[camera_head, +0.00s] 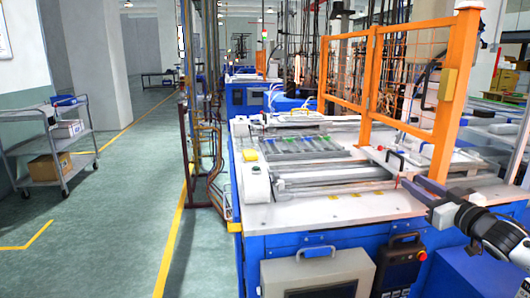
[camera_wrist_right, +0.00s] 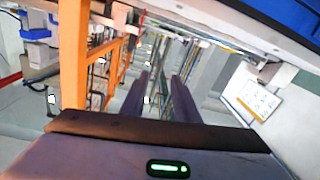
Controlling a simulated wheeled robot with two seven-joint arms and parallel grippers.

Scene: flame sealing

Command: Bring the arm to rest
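My right gripper (camera_head: 412,183) comes in from the lower right in the head view, above the front right part of the white machine table (camera_head: 375,208). Its two fingers stand apart, and in the right wrist view the gap between the fingertips (camera_wrist_right: 162,80) shows nothing held. The wrist view is tilted and shows the workshop beyond the fingers. My left gripper is not in view.
An orange mesh guard frame (camera_head: 455,95) stands on the table behind my right gripper. Metal rails and a slotted fixture (camera_head: 300,147) lie at mid-table. A grey cart (camera_head: 22,149) with boxes stands far left. The green aisle floor (camera_head: 120,215) is clear.

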